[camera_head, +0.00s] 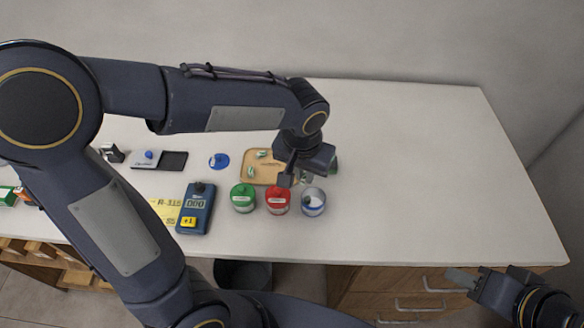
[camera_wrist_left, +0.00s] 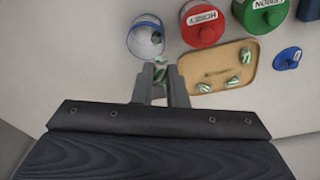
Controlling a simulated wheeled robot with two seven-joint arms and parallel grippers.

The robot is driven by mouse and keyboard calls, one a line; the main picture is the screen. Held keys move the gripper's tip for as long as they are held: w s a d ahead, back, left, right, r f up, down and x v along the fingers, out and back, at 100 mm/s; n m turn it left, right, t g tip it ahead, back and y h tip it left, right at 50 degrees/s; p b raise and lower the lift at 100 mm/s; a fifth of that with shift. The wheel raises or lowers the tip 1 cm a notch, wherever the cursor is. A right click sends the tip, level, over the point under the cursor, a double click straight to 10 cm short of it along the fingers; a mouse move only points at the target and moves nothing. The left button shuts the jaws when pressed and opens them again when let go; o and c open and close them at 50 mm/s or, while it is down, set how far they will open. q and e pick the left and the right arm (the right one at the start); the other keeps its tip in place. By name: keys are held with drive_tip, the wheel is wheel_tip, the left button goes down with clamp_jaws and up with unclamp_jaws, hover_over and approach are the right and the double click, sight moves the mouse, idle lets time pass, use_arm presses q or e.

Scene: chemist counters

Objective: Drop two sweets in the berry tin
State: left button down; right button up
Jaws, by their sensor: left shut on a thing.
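An open tin with a white inside and a blue rim (camera_head: 313,209) stands at the right end of the row of tins; its label is not readable. It also shows in the left wrist view (camera_wrist_left: 137,46), with a green-striped sweet (camera_wrist_left: 155,38) seen inside. My left gripper (camera_wrist_left: 160,68) is shut on a green-and-white sweet (camera_wrist_left: 161,62), mostly hidden by the fingers, just beside the tin. In the head view this gripper (camera_head: 291,178) is over the tray's right end. Several striped sweets (camera_wrist_left: 233,82) lie on the wooden tray (camera_wrist_left: 218,60). My right gripper (camera_head: 462,278) is off the counter's front edge.
A red tin marked HONEY (camera_wrist_left: 203,30) and a green lidded tin (camera_head: 243,204) stand left of the open tin in the head view. A loose blue lid (camera_head: 219,160) lies left of the tray. A blue counter device (camera_head: 194,212) stands further left. The counter's right side is clear.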

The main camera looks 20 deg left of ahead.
use_arm(q)
drive_tip(key=shift+w+d+f, duration=0.15)
drive_tip(key=shift+w+d, duration=0.05)
drive_tip(key=shift+d, duration=0.1)
drive_tip(key=shift+f, duration=0.3)
wheel_tip(320, 180, down, 6)
drive_tip(key=b, duration=0.4)
drive_tip(key=shift+r+b, duration=0.25)
drive_tip(key=shift+b, duration=0.15)
drive_tip(key=c, duration=1.4)
unclamp_jaws()
drive_tip(key=shift+o, duration=0.2)
drive_tip(key=shift+r, duration=0.15)
